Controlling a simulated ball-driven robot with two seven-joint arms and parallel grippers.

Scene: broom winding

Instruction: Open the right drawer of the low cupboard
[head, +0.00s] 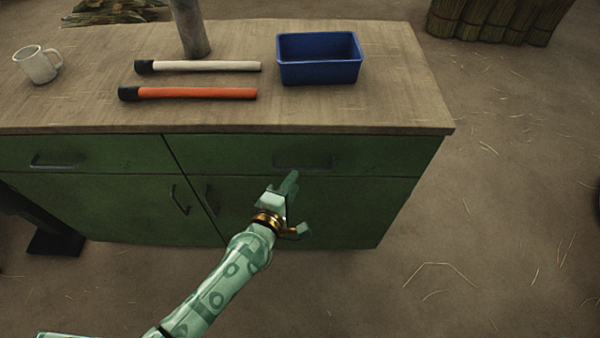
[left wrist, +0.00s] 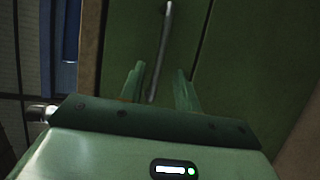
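The low cupboard has green fronts under a wooden top. Its right drawer (head: 245,152) is closed, flush with the fronts around it, with a dark bar handle (head: 318,162). My left gripper (head: 289,182) is in front of this drawer, just below the handle in the head view. In the left wrist view, the handle (left wrist: 167,35) runs between the two fingertips of the left gripper (left wrist: 159,80). The fingers stand apart, with a gap on each side of the bar. My right gripper is not in view.
On the cupboard top (head: 400,105) are a blue bin (head: 320,72), an orange stick (head: 195,93), a pale stick (head: 205,67) and a mug (head: 38,64). Cupboard doors with handles (head: 180,199) lie below the drawers. The floor (head: 480,230) to the right is open, with scattered straw.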

